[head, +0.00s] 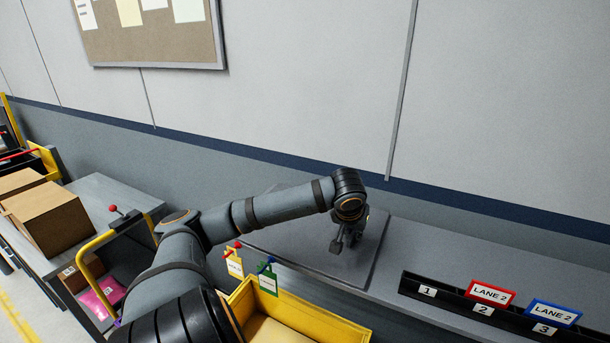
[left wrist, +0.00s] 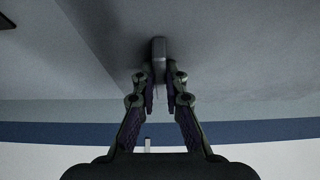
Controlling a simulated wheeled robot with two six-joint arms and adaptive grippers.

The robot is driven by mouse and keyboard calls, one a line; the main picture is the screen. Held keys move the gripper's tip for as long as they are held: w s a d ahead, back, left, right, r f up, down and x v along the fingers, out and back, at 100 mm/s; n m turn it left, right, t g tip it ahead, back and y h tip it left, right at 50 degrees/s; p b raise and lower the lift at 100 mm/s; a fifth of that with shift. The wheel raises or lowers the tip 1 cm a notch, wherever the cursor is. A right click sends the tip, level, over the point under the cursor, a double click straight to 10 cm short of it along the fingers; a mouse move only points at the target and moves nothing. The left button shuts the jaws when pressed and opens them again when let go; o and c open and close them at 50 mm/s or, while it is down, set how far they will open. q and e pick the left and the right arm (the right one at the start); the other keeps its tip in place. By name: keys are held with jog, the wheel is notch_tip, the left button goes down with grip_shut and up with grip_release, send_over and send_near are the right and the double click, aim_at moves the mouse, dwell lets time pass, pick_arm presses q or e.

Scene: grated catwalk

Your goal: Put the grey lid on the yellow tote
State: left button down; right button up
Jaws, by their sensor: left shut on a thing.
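The grey lid (head: 300,237) is a flat slab over the grey bench along the wall, behind the tote. I cannot tell whether it rests on the bench or is slightly raised. My left gripper (head: 342,240) points down at the lid's right half. In the left wrist view the gripper (left wrist: 160,84) is shut on the lid's upright grey handle (left wrist: 158,50), with the lid's surface (left wrist: 215,50) beyond. The yellow tote (head: 350,334) is at the bottom centre, open on top, partly cut off by the frame and partly hidden by my left arm. My right gripper is out of view.
A black rack (head: 460,300) with numbered slots and red and blue lane cards stands on the bench at right. Green and yellow tags (head: 268,281) stand at the tote's far left rim. Cardboard boxes (head: 48,218) sit on a left table. The wall closes the back.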

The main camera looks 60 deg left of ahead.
pick_arm(q)
jog(key=shift+w+a+r+p, duration=0.15)
jog(key=shift+r+p, duration=0.25)
jog(key=shift+r, duration=2.05)
